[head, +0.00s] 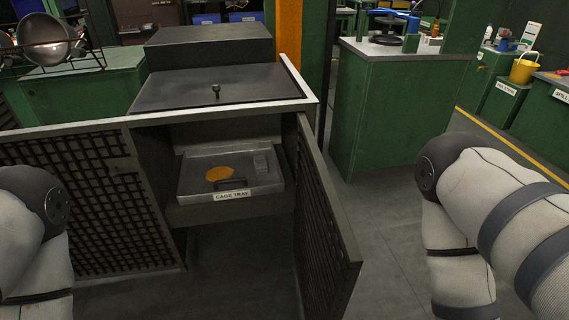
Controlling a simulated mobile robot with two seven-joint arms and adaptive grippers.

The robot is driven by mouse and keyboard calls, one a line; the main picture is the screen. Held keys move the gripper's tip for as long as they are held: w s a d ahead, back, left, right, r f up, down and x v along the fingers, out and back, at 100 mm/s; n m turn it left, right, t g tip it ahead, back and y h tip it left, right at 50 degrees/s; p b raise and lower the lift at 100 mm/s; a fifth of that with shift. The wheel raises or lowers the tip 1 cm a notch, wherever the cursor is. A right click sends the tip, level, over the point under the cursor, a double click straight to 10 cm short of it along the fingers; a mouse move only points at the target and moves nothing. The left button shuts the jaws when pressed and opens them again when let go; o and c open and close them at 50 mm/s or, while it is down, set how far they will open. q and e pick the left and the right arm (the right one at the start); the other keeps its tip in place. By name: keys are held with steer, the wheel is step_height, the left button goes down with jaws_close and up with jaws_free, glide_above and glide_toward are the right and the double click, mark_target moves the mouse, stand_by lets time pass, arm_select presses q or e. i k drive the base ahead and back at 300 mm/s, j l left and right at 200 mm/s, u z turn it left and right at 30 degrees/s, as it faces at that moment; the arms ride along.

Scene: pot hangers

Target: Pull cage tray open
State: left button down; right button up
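The cage tray (197,184) is a grey metal tray inside a dark cabinet, with an orange patch on its floor and a small block at its back right. A white label reading "CAGE TRAY" (232,195) is on its front, with a dark handle (231,183) just above it. The tray sits within the cabinet opening, on or in a dark drawer-like support; how far out it is I cannot tell. My left and right arms show at the lower left and lower right edges. Neither gripper is in view, and both visible arm parts are apart from the tray.
A mesh door (322,230) stands swung open toward me on the right of the opening. A mesh panel (80,200) is on the left. The cabinet top (220,88) has a small knob. Bare floor (235,275) lies in front. A green workbench (395,110) stands to the right.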

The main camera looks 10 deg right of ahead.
mark_target(226, 172)
steer(key=l+u, duration=0.2)
steer(key=l, duration=0.45)
steer(key=l+u, duration=0.2)
steer(key=l, duration=0.4)
steer(key=k+l+u, duration=0.25)
steer(key=l, duration=0.35)
steer(key=i+j+z, duration=0.1)
steer(key=j+z, duration=0.2)
steer(key=j, duration=0.15)
steer(key=i+j+z, duration=0.1)
steer(key=j+z, duration=0.25)
steer(key=i+j+z, duration=0.15)
steer(key=j+z, duration=0.65)
steer(key=j, duration=0.15)
steer(key=j+z, duration=0.4)
steer(key=j, duration=0.15)
steer(key=i, duration=0.05)
